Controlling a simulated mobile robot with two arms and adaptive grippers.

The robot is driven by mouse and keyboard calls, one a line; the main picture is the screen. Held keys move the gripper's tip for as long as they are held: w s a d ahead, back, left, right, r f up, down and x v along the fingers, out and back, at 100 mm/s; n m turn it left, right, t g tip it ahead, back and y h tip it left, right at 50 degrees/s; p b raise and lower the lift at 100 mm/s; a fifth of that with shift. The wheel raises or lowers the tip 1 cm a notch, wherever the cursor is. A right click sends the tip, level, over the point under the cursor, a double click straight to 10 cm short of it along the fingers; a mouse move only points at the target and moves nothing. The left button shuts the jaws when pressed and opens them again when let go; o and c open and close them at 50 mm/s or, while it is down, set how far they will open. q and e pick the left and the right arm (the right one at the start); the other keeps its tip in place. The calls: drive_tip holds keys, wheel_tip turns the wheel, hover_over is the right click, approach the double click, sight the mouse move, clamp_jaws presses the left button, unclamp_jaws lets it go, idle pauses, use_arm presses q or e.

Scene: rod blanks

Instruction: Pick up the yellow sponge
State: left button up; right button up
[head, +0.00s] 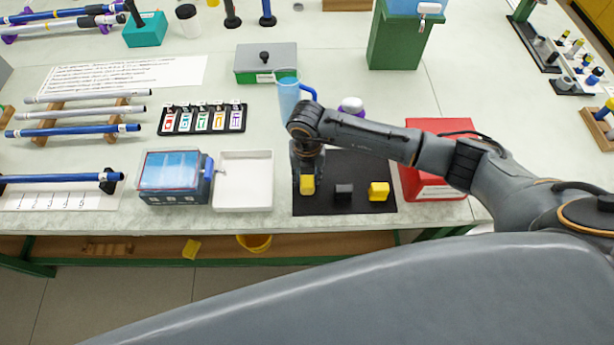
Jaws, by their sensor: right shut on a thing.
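A yellow block that looks like the yellow sponge (307,186) is at the left part of the black mat (340,163). My right gripper (307,178) points down from above and is shut on it, hiding its upper part. I cannot tell whether it is clear of the mat. A second yellow block (378,191) lies at the right of the mat, and a dark grey block (343,192) lies between the two. Another yellow piece (191,249) is on the shelf below the table. My left gripper is not in view.
A white tray (243,181) and a blue-lidded box (172,177) stand left of the mat. A red box (430,185) stands to its right, under my right arm. A blue jug (289,98) is behind. The table's front edge is close to the mat.

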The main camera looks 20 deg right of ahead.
drive_tip(key=shift+r, duration=0.25)
wheel_tip(320, 180, up, 2)
drive_tip(key=shift+w+r+b, duration=0.1)
drive_tip(key=shift+b, duration=0.95)
drive_tip(key=s+a+r+b, duration=0.3)
drive_tip(key=s+r, duration=0.7)
drive_tip(key=s, duration=0.3)
drive_tip(key=shift+s+a+r, duration=0.15)
drive_tip(key=shift+s+a, duration=0.2)
drive_tip(key=shift+a, duration=0.05)
